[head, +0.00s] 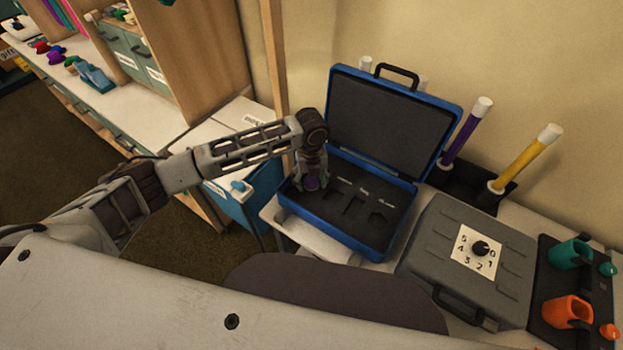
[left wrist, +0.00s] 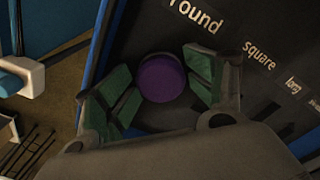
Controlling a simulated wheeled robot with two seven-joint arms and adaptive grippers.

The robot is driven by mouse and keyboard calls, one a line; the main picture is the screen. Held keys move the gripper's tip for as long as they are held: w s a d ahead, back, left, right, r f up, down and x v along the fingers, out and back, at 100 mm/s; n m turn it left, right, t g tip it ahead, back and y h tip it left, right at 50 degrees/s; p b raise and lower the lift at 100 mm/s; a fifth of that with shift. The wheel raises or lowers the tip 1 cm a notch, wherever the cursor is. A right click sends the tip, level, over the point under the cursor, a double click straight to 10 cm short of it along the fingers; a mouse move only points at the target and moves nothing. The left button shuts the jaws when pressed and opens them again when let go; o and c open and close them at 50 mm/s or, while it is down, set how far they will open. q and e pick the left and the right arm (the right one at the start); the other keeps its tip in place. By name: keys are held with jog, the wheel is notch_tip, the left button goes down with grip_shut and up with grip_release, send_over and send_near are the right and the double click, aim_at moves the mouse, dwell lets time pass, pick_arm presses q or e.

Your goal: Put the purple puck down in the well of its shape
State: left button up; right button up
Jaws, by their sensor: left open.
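The purple puck (head: 312,183) is at the left end of the dark foam (head: 338,226) in the open blue case (head: 328,241). In the left wrist view the puck (left wrist: 161,78) is below the label "round" (left wrist: 197,16). My left gripper (head: 310,186) is open, its green-padded fingers on either side of the puck. The round well is hidden by the puck and gripper, so I cannot tell how deep the puck sits. The "square" label (left wrist: 259,56) and further labels and empty wells lie to the right. My right gripper is not in view.
The case lid (head: 385,110) stands open behind the foam. A grey box with a dial (head: 481,248) is right of the case. Purple (head: 467,132) and yellow (head: 525,160) rods stand behind.

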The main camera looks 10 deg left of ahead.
aim_at(311, 180)
pick_arm(q)
jog(key=shift+s+f, duration=0.1)
jog(key=shift+s, duration=0.05)
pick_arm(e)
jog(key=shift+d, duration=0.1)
pick_arm(q)
jog(key=shift+r, duration=0.75)
notch_tip(311, 180, up, 12)
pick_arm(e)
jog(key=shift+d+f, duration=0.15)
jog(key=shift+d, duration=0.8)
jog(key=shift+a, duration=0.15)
